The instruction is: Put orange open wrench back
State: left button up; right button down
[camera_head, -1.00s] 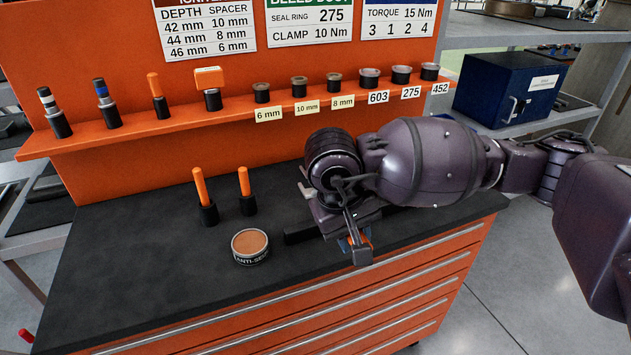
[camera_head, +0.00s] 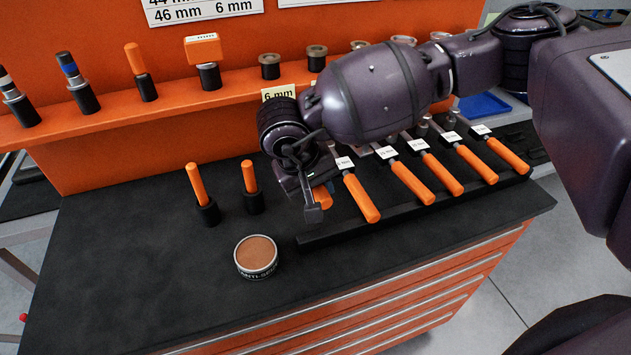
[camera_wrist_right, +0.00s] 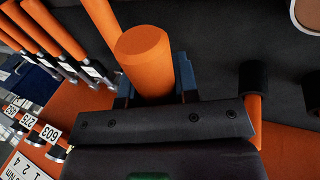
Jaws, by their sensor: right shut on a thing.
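My right gripper (camera_head: 315,203) is shut on an orange handle (camera_head: 323,196), which I take to be the orange open wrench. In the right wrist view the thick round end of this handle (camera_wrist_right: 145,55) sits between the two dark fingers (camera_wrist_right: 154,88). Its far end is hidden by the handle and my wrist. The gripper is at the left end of a black rack (camera_head: 330,236), where several orange-handled tools (camera_head: 362,198) with white labels lie in a row. I cannot tell whether the held wrench touches the rack. My left gripper is not in view.
A round anti-seize tin (camera_head: 256,254) stands in front and to the left. Two orange-handled tools (camera_head: 197,184) stand upright in black holders behind it. An orange shelf (camera_head: 180,118) with several tools and rings runs along the back. The front left bench top (camera_head: 130,270) is clear.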

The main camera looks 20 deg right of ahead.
jog(key=shift+s+f+y, duration=0.1)
jog(key=shift+f+y, duration=0.05)
jog(key=shift+y, duration=0.15)
jog(key=shift+f+b, duration=0.85)
jog(key=shift+f, duration=0.05)
jog(key=shift+f+b, duration=1.05)
jog(key=shift+f, duration=0.75)
jog(key=shift+r, duration=0.15)
jog(key=shift+f, duration=0.2)
